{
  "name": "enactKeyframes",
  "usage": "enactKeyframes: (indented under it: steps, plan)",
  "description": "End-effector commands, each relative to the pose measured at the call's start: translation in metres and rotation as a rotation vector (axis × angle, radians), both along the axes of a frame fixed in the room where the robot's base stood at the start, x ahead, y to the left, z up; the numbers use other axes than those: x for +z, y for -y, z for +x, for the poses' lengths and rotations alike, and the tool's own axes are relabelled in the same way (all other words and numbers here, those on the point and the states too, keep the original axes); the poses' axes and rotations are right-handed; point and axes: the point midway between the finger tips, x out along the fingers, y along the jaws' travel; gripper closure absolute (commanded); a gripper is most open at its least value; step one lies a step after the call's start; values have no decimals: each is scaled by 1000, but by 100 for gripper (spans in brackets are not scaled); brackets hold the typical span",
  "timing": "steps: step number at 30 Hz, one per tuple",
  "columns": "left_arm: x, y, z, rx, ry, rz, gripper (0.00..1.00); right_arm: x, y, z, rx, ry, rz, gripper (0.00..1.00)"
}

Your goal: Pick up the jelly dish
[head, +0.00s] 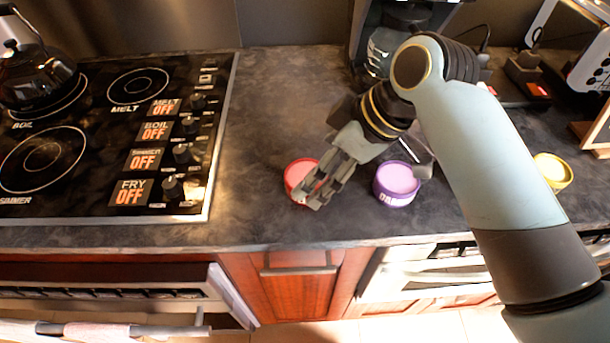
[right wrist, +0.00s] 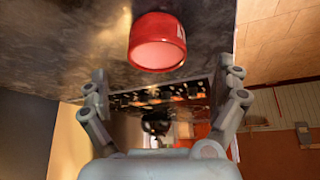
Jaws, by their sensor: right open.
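A red dish (head: 299,176) with a pink top stands on the dark counter right of the stovetop. A purple dish (head: 397,184) with a pale lilac top stands to its right. Lettering on the dishes is too small to read, so I cannot tell which one is the jelly dish. My right gripper (head: 309,196) is at the red dish and hides part of it in the head view. In the right wrist view the red dish (right wrist: 157,42) shows beyond the open, empty fingers, apart from them. My left gripper is not in view.
A yellow dish (head: 553,170) stands farther right, beyond my right arm. The stovetop (head: 222,150) with a kettle (head: 35,75) is at the left. A coffee maker (head: 385,50) stands at the back. The counter's front edge (head: 270,246) is close to the dishes.

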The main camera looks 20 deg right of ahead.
Motion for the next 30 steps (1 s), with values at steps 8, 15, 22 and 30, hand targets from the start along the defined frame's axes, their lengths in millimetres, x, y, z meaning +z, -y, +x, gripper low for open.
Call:
enactKeyframes:
  steps: [8, 15, 22, 30]
  plan:
    - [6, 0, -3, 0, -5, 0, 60, -26, -10, 9, 1, -2, 0, 2]
    - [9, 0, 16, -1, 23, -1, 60, -53, -20, 18, 1, 0, 0, 2]
    - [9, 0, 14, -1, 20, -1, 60, -54, -20, 18, 1, 1, -1, 2]
    - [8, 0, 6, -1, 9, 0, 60, -54, -20, 18, 0, 1, -1, 37]
